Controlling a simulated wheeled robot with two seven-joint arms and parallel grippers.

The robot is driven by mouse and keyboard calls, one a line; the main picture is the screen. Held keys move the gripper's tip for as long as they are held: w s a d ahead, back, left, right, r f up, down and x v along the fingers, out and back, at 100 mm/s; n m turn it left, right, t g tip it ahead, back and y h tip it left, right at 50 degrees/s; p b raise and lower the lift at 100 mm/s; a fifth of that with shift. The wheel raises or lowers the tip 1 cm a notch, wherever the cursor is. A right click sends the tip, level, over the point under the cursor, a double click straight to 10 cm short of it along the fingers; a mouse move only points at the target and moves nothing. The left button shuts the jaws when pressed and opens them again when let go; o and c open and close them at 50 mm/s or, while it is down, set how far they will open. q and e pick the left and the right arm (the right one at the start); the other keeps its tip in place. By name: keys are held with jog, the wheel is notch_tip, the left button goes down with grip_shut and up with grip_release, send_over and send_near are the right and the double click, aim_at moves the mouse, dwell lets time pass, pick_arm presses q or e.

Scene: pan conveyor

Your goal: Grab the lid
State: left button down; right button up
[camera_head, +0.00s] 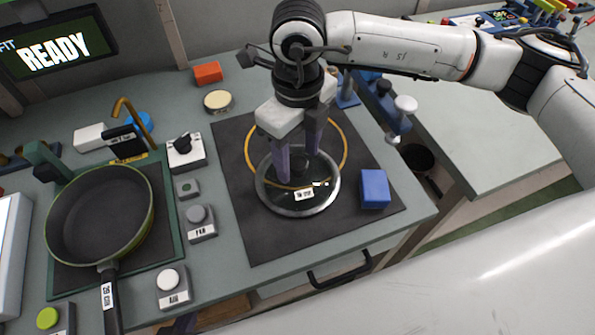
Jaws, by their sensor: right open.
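The glass lid (275,198) with a metal rim lies on the dark mat, partly inside a yellow ring marking. A small white label sits on its near side. My right gripper (299,172) points down over the lid, with its two purple-grey fingers apart on either side of the lid's dark knob. The fingers partly hide the knob, and I cannot tell whether they touch it. A green pan (98,212) rests on a separate dark plate at the left, its handle toward the front. My left gripper is not in view.
A blue block (375,188) lies on the mat just right of the lid. Several button boxes, one of them grey (199,222), stand between pan and mat. An orange block (207,73) lies at the back. A screen (58,43) reads READY. The mat's front is clear.

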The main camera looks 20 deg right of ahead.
jog(key=shift+f, duration=1.25)
grip_shut()
jog(key=shift+r, duration=0.1)
